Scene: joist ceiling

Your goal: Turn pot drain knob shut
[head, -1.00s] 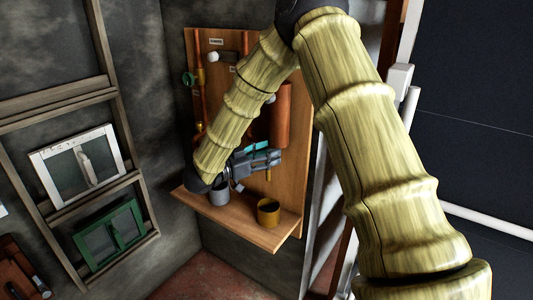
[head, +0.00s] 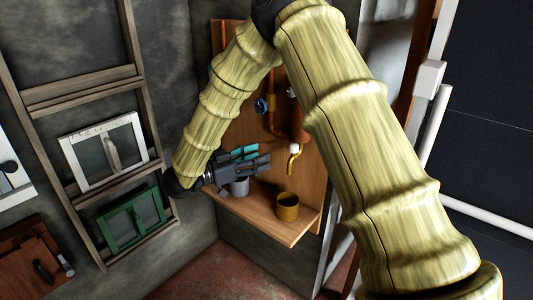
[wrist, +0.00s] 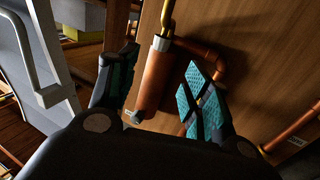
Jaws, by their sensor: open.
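The copper pot (head: 299,118) is mounted on the wooden board, partly behind my arm. Below it a white knob or collar (head: 294,148) sits above a bent brass spout (head: 294,166); which way it is turned I cannot tell. My gripper (head: 260,158) is open and empty, left of the spout and apart from it, above the shelf. In the wrist view the copper pot (wrist: 154,82) shows between the open fingers of my gripper (wrist: 161,60), beyond them. A grey collar (wrist: 160,43) and the brass spout (wrist: 168,14) appear at its upper end.
A ladder-like wooden frame (head: 83,105) is at the left.

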